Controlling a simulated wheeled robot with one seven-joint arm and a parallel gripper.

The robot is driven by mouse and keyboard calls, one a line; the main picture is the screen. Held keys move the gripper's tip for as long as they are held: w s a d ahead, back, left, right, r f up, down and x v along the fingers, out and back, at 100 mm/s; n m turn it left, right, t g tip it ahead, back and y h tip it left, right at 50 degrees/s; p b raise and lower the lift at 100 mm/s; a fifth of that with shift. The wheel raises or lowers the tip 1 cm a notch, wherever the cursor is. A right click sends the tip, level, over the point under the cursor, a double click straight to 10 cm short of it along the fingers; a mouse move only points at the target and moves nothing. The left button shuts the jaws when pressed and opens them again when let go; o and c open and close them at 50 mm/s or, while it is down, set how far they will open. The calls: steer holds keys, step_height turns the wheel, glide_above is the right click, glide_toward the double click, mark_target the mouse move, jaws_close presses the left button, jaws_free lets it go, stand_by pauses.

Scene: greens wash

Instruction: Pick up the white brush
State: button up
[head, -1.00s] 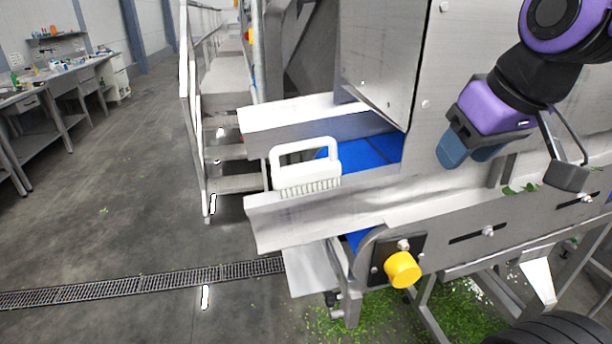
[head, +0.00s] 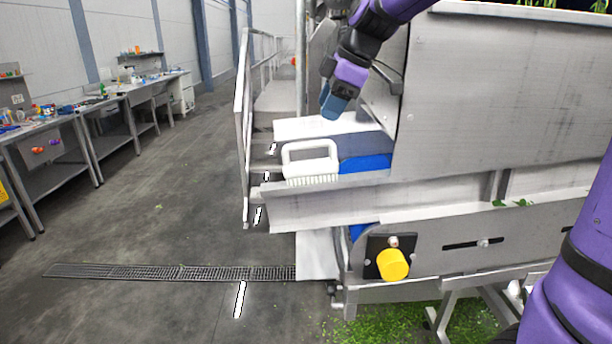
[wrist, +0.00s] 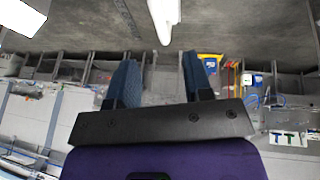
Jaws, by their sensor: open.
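The white brush (head: 311,163) has a loop handle on top and bristles below. In the head view it stands upright at the left end of the metal conveyor, by the near side rail (head: 330,205). My gripper (head: 334,106) is above the brush and a little to its right, apart from it, with blue fingers pointing down. In the wrist view my gripper (wrist: 157,78) has its two fingers spread with nothing between them.
The blue belt (head: 366,163) lies right of the brush, beside a large metal housing (head: 490,100). A yellow knob (head: 392,264) sticks out below the rail. Stairs with a railing (head: 243,130) stand behind. Workbenches (head: 60,125) line the left; the floor between is clear.

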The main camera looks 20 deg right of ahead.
mark_target(311, 144)
steer(key=x, duration=1)
steer(key=shift+f, duration=0.15)
steer(key=shift+s, duration=0.1)
steer(key=shift+c, duration=0.2)
jaws_close()
